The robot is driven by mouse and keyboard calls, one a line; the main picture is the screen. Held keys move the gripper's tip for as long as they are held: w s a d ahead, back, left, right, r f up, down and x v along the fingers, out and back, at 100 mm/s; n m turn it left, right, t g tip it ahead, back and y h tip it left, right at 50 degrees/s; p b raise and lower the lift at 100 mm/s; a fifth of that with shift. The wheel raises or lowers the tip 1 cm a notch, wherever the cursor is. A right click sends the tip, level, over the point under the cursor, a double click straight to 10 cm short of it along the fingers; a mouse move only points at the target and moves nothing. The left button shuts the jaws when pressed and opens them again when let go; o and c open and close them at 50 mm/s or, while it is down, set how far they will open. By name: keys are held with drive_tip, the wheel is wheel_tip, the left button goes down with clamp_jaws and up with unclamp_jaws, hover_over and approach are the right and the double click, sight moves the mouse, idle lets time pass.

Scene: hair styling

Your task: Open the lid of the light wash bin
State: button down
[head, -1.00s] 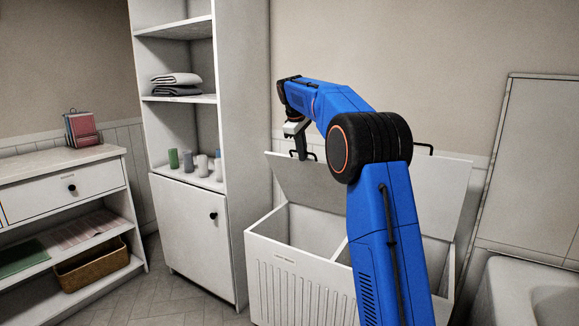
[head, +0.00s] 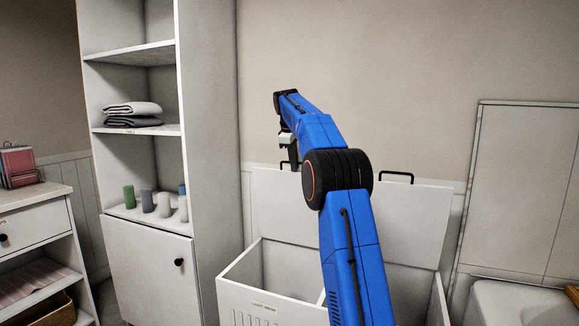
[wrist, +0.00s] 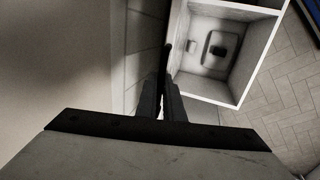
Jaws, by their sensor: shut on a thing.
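The white wash bin (head: 240,287) stands against the wall in the head view, with a small label on its front left that seems to read light wash. Its left lid (head: 268,212) stands raised, nearly upright near the wall, and the compartment below is open. My gripper (head: 293,163) is at the black handle (head: 284,167) on that lid's top edge and is shut on it. In the wrist view the fingers (wrist: 161,98) are close together; the grasp itself is dark and hard to make out. My arm hides part of the lid and bin.
The right part of the bin also has a raised lid (head: 415,225) with a black handle (head: 397,177). A tall shelf unit (head: 150,245) with folded towels (head: 133,114) stands left of the bin. A white tub (head: 510,300) is at the right. A drawer cabinet (head: 28,215) is far left.

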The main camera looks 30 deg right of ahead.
drive_tip(key=shift+f, duration=0.15)
drive_tip(key=c, duration=1.9)
unclamp_jaws()
drive_tip(key=v, duration=1.2)
drive_tip(key=shift+s+a, duration=0.1)
